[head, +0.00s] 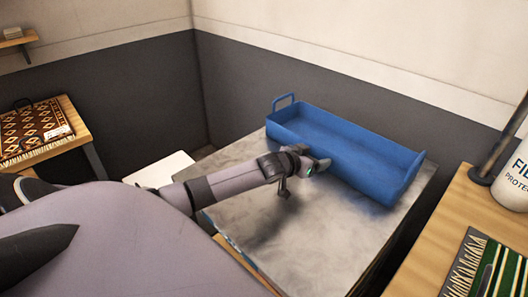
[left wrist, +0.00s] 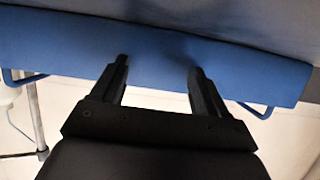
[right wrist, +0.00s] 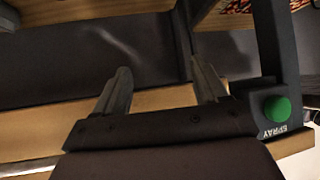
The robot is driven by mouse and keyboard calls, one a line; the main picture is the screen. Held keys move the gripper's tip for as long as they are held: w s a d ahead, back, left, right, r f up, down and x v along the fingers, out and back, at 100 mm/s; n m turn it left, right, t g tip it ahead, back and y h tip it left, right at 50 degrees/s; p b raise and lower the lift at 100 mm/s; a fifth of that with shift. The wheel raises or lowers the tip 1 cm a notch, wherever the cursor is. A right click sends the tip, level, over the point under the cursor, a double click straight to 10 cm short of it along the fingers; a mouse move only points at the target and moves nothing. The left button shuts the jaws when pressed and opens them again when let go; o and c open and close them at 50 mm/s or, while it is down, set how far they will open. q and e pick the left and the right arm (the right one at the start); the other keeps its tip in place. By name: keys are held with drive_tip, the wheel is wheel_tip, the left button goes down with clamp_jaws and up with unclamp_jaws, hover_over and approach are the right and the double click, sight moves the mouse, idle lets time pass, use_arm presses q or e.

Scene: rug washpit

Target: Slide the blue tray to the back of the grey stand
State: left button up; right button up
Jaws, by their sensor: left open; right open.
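The blue tray (head: 345,150) is a long open box with a loop handle at each end, and it looks empty. It lies along the back part of the grey stand (head: 270,225), close to the dark wall. My left gripper (head: 318,167) is at the middle of the tray's front side. In the left wrist view its two fingers (left wrist: 158,75) are open and apart, with their tips against or just before the blue tray wall (left wrist: 155,55); contact is not clear. My right gripper (right wrist: 162,85) is open and empty in the right wrist view, away from the tray.
The front of the stand's top is bare. A wooden table (head: 440,240) with a white bottle (head: 513,180) and a striped piece (head: 485,268) stands at right. A patterned rug (head: 35,130) lies on a table at left. A green "SPRAY" knob (right wrist: 277,108) is beside my right gripper.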

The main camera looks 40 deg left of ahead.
drive_tip(key=shift+w+r, duration=0.1)
use_arm(q)
drive_tip(key=shift+s+r+p, duration=0.25)
drive_tip(key=shift+r+p, duration=0.05)
drive_tip(key=shift+p, duration=0.3)
drive_tip(key=shift+s+r+p, duration=0.8)
drive_tip(key=shift+s+p, duration=0.1)
drive_tip(key=shift+p, duration=0.35)
drive_tip(key=shift+s+r+p, duration=0.55)
drive_tip(key=shift+s+r, duration=0.25)
drive_tip(key=shift+s, duration=0.15)
drive_tip(key=shift+s+r, duration=0.1)
drive_tip(key=shift+s, duration=0.25)
drive_tip(key=shift+s+a+r, duration=0.1)
drive_tip(key=shift+s+r, duration=0.4)
drive_tip(key=shift+s, duration=0.05)
use_arm(e)
drive_tip(key=r, duration=0.1)
drive_tip(key=s+r, duration=0.1)
drive_tip(key=r, duration=0.1)
drive_tip(key=shift+s+r, duration=0.15)
drive_tip(key=shift+s, duration=0.05)
